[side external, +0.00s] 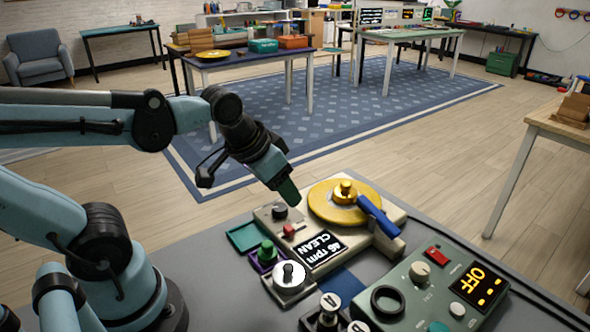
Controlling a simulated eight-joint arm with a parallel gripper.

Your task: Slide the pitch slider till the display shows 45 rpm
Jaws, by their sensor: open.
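A cream turntable unit (385,243) with a yellow platter (327,203) and a blue arm (378,216) stands on the grey table. Its black display (319,250) shows turned text that seems to read 46 rpm and CLEAN; the last digit is small. A small red slider handle (289,230), seemingly the pitch slider, sits beside the display. A dark round knob (280,212) is just behind it. My gripper (290,197) is open and points down, above and behind the knob and red handle, apart from the handle. The gap between its fingers is hard to see.
A green tray (249,237), a green-topped piece (267,252) and a black-and-white knob block (289,276) stand close in front and left. A green control box (433,285) with an OFF display is at right. A dark cable runs along the table's right edge.

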